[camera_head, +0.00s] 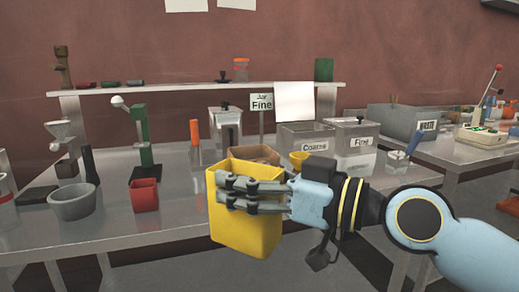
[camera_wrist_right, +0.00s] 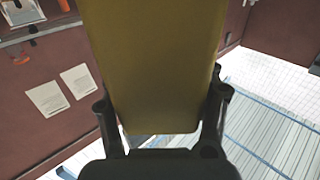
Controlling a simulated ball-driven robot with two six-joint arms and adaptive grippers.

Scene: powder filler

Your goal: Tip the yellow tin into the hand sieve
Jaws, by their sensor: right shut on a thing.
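The yellow tin (camera_head: 246,232) is a square, open-topped container in the middle of the head view, nearly upright, in front of the bench edge. My right gripper (camera_head: 238,192) is shut on it, fingers along its side. In the right wrist view the tin (camera_wrist_right: 152,65) fills the space between the fingers of the right gripper (camera_wrist_right: 162,118). What the tin holds cannot be made out. I cannot pick out the hand sieve for certain; a grey round bowl (camera_head: 72,205) stands at the left of the bench. My left gripper is not in view.
A red cup (camera_head: 144,196), a green stand (camera_head: 140,135) and a brown box (camera_head: 262,153) stand on the bench. Clear bench top lies right of the red cup.

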